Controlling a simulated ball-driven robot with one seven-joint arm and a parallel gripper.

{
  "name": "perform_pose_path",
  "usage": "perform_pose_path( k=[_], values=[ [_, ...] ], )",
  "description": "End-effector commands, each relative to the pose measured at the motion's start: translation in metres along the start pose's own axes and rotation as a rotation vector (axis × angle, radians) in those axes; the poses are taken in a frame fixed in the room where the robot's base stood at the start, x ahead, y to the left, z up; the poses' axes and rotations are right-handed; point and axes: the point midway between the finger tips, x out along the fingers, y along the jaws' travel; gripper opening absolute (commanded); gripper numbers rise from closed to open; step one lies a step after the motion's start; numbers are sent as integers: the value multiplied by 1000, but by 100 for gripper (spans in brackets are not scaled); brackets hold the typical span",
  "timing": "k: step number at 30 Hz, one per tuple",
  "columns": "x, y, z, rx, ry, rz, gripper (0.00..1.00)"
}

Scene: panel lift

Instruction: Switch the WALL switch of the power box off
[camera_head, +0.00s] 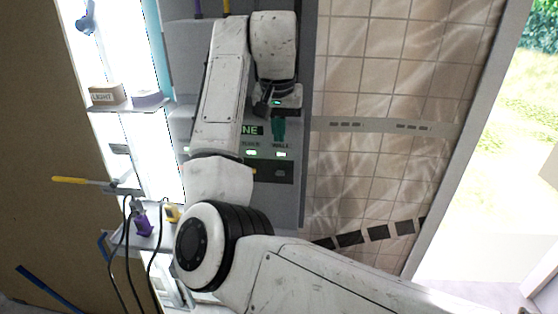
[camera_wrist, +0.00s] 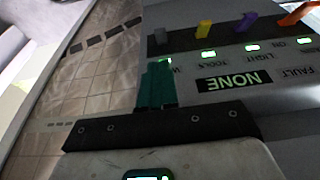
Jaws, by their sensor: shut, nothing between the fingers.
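The power box (camera_head: 306,185) is a grey panel ahead of me, with a row of lit green lamps and labels. The WALL label and its lit lamp (camera_head: 281,154) are at the right end of the row in the head view. The grey WALL switch (camera_wrist: 158,36) shows beyond my fingertips in the wrist view, and its lamp and label are mostly hidden by the fingers. My gripper (camera_head: 279,132) is shut and empty, with teal fingers just above the WALL label. It also shows in the wrist view (camera_wrist: 156,76). I cannot tell whether it touches the panel.
Beside the WALL switch in the wrist view are a yellow switch (camera_wrist: 204,29), a purple switch (camera_wrist: 250,20) and an orange switch (camera_wrist: 295,15). A NONE display (camera_wrist: 234,82) is on the panel. A tiled wall (camera_head: 365,165) stands right of the box; shelves (camera_head: 130,107) are at left.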

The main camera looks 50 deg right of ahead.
Motion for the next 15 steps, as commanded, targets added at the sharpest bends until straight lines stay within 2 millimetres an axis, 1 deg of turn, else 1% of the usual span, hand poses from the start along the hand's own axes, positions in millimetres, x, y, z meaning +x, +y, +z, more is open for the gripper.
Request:
perform_pose_path(
  k=[5,8,15],
  values=[
    [10,1,0,0,0,3,0],
    [24,2,0,0,-1,6,0],
    [67,2,0,1,0,5,0]
  ],
)
